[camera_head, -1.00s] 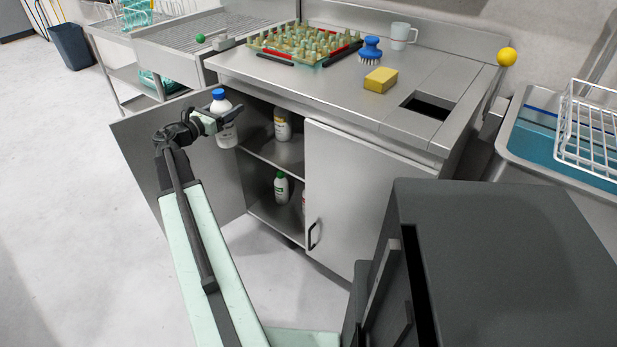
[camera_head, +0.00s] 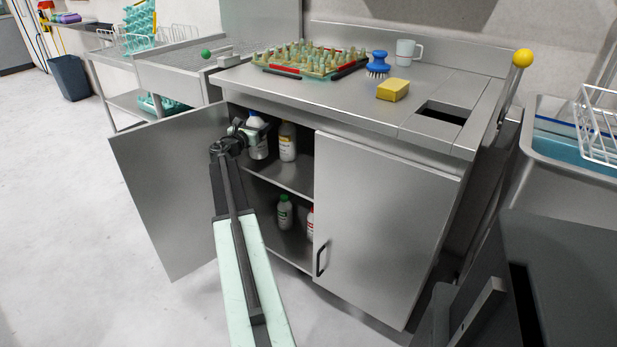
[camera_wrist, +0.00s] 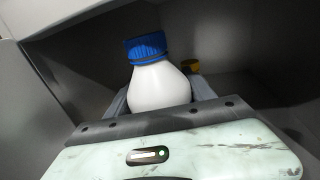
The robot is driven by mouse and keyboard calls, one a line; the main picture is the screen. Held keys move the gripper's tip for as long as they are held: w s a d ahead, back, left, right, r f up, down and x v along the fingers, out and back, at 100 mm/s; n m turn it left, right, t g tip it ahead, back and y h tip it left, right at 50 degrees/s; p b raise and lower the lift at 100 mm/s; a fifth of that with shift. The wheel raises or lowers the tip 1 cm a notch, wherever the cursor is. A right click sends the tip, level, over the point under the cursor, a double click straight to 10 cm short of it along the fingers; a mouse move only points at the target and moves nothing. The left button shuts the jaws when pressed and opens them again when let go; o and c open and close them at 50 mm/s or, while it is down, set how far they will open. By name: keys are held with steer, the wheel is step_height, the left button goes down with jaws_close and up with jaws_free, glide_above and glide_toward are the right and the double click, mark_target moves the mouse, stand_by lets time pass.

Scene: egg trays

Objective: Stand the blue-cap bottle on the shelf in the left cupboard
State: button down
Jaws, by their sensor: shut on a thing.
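The white blue-cap bottle (camera_head: 259,150) is at the open left side of the cupboard, just above the upper shelf (camera_head: 290,178). My gripper (camera_head: 255,133) is shut on it. In the wrist view the bottle (camera_wrist: 160,85) shows its blue cap and white shoulder between the jaws, slightly tilted in the picture; its lower part is hidden by my gripper. I cannot tell whether its base touches the shelf. The left cupboard door (camera_head: 170,190) stands wide open.
A yellow-cap bottle (camera_head: 288,143) stands right beside it on the upper shelf. A green-cap bottle (camera_head: 285,212) and a partly hidden red-labelled bottle (camera_head: 310,222) stand below. The right door (camera_head: 385,215) is shut. The counter above holds an egg tray (camera_head: 310,72), brush and sponge (camera_head: 393,89).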

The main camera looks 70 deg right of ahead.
steer(key=s, duration=1.9)
step_height(320, 180, down, 7)
steer(key=b, duration=0.7)
steer(key=shift+a+f, duration=0.15)
steer(key=shift+f, duration=0.05)
steer(key=shift+c, duration=1.8)
jaws_free()
steer(key=shift+w+r, duration=0.1)
steer(key=shift+r, duration=0.1)
steer(key=a, duration=1.2)
steer(key=shift+w, duration=0.3)
